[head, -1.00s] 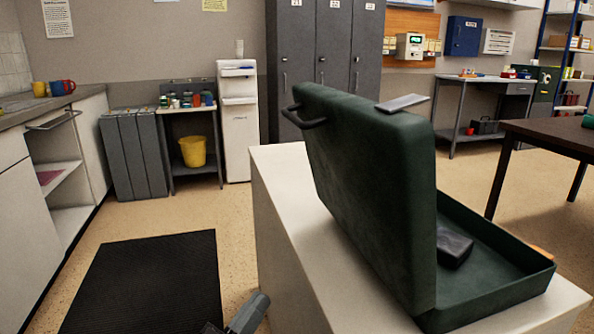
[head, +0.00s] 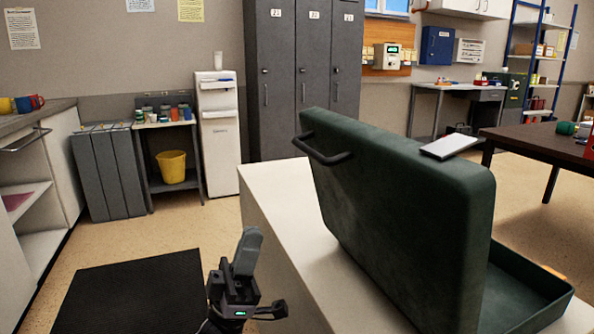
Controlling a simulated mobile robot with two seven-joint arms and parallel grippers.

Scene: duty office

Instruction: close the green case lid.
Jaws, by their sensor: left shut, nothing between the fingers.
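The green case lid (head: 405,215) stands open, roughly upright, on the hinge side of the green case base (head: 530,270). A black handle (head: 322,152) sticks out from the lid's outer face near its top. The lid hides most of the base's inside. My left gripper (head: 249,240) is shut and empty, pointing up at the left side of the white cabinet, to the left of the lid and apart from it. My right gripper is not in view.
The case stands on a white cabinet top (head: 275,200), bare to the left of the lid. A black mat (head: 135,290) lies on the floor at left. A brown table (head: 545,140) stands at right. Grey lockers (head: 300,80) stand behind.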

